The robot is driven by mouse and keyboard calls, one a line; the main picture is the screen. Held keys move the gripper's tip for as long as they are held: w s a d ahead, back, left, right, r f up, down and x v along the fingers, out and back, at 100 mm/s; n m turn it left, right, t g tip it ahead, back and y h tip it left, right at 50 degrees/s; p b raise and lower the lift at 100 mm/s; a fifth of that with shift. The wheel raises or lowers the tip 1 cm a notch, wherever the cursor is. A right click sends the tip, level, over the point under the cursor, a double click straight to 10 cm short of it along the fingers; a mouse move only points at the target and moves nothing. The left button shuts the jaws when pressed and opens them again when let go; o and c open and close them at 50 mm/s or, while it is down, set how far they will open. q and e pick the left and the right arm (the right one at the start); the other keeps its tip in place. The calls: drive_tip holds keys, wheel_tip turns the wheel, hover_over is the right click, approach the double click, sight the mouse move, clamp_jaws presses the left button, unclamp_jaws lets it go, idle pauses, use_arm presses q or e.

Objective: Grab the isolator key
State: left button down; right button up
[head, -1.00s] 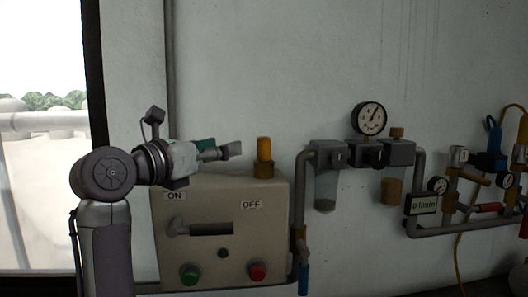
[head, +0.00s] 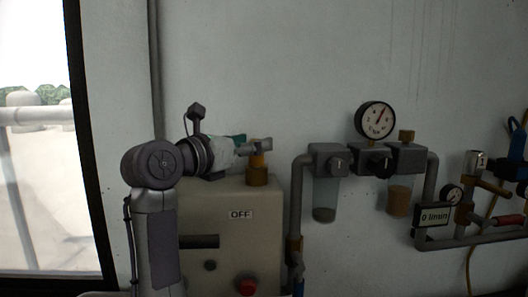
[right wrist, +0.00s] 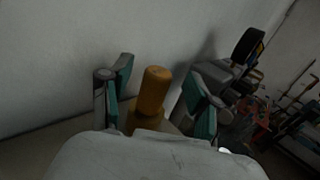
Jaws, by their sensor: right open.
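The isolator key appears to be the upright orange cylinder (head: 257,160) in a brass collar (head: 257,177) on top of the beige switch box (head: 217,215). My right gripper (head: 262,146) is at the key's upper end in the head view and covers part of it. In the right wrist view, the open fingers of my right gripper (right wrist: 161,77) stand on either side of the orange key (right wrist: 152,92), with gaps visible. The key is upright in its collar and not held. My left gripper is not in view.
Right of the box, grey pipes and filter bowls (head: 325,197) hang on the wall with a pressure gauge (head: 376,120). A flow display (head: 434,216) and valves are farther right. A window (head: 35,180) is at the left. The wall above the box is clear.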

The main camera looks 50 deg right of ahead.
drive_tip(key=d, duration=0.3)
drive_tip(key=shift+w+f, duration=0.2)
drive_tip(key=shift+f, duration=0.1)
drive_tip(key=shift+a+r, duration=0.25)
drive_tip(key=shift+a, duration=0.45)
drive_tip(key=c, duration=0.4)
drive_tip(key=shift+s+a, duration=0.1)
drive_tip(key=shift+a, duration=0.05)
drive_tip(key=shift+c, duration=1.2)
drive_tip(key=shift+d+f, duration=0.1)
drive_tip(key=shift+d, duration=0.2)
clamp_jaws()
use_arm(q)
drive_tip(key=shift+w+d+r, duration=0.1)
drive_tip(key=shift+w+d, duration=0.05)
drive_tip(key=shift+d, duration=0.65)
